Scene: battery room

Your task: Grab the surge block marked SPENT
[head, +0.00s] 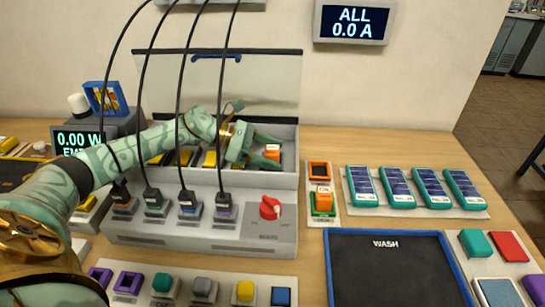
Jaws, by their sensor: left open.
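My left gripper (268,150) reaches into the grey box with its two green fingers apart. A small orange block (272,153) with a pale label stands in the box's right part, at the fingertips and seemingly between them. I cannot tell whether the fingers touch it. My right gripper is not in view.
A clear raised lid (275,85) stands behind the box. A red knob (270,207), a WASH tray (390,245) and several teal cells (395,188) lie to the right.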

